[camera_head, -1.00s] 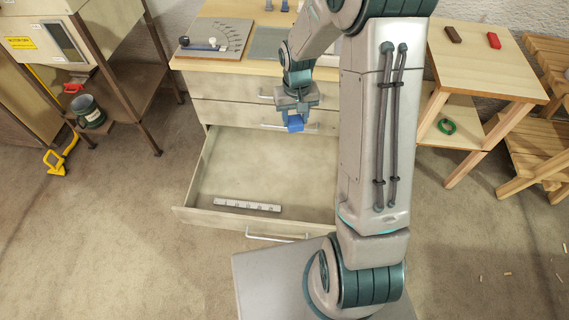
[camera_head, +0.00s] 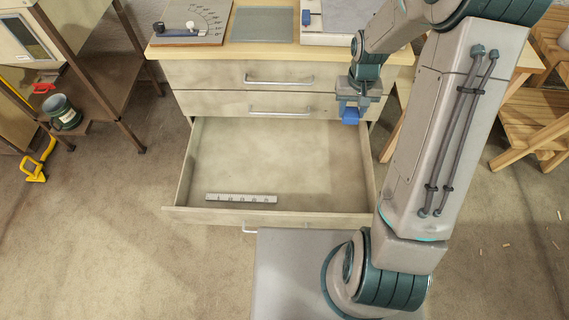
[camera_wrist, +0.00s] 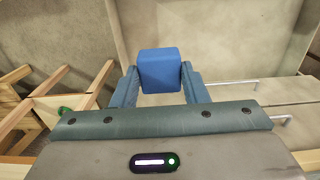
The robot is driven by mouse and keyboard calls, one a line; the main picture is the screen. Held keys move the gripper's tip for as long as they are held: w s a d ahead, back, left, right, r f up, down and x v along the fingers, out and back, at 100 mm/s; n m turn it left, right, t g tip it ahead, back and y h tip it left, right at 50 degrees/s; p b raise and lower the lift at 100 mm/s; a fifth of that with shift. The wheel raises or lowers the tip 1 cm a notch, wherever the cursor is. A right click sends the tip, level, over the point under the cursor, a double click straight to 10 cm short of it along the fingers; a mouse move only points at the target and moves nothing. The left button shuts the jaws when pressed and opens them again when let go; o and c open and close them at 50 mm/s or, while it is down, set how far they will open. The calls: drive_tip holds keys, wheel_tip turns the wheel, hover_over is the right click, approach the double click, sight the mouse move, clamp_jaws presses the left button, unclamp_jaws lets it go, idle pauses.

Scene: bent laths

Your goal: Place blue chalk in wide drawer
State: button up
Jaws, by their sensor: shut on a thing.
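The blue chalk (camera_head: 350,116) is a small blue block held between the fingertips of my gripper (camera_head: 351,104), which is shut on it. The blue chalk (camera_wrist: 160,70) also shows in the wrist view, gripped between both fingers. The wide drawer (camera_head: 310,150) is pulled open below the worktop. My gripper is above the drawer's back right part, near its right wall, and the chalk is apart from the drawer floor.
A pale strip with dark marks (camera_head: 241,198) lies in the drawer's front left; the rest of its floor is bare. Two shut drawers with handles (camera_head: 280,80) are above it. A dark mug (camera_head: 64,112) stands on a shelf at left. My arm hides much at right.

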drive_tip(key=s+d+f+b, duration=0.2)
drive_tip(key=d+f+b, duration=0.1)
drive_tip(key=f+b, duration=0.8)
drive_tip(key=s+d+f+b, duration=0.35)
drive_tip(key=f+b, duration=0.55)
drive_tip(key=f, duration=0.4)
drive_tip(key=s+d+f+b, duration=0.1)
drive_tip(key=d+f+b, duration=0.3)
drive_tip(key=f+b, duration=0.75)
drive_tip(key=a+f+b, duration=0.1)
drive_tip(key=a+f, duration=0.1)
drive_tip(key=a, duration=0.2)
drive_tip(key=a+f+b, duration=0.2)
drive_tip(key=a+f, duration=0.1)
drive_tip(key=a, duration=0.1)
drive_tip(key=a+f+b, duration=0.2)
drive_tip(key=a+f, duration=0.1)
drive_tip(key=a, duration=0.1)
drive_tip(key=shift+f+b, duration=1.1)
drive_tip(key=shift+f, duration=0.8)
drive_tip(key=shift+f, duration=0.1)
drive_tip(key=o, duration=1)
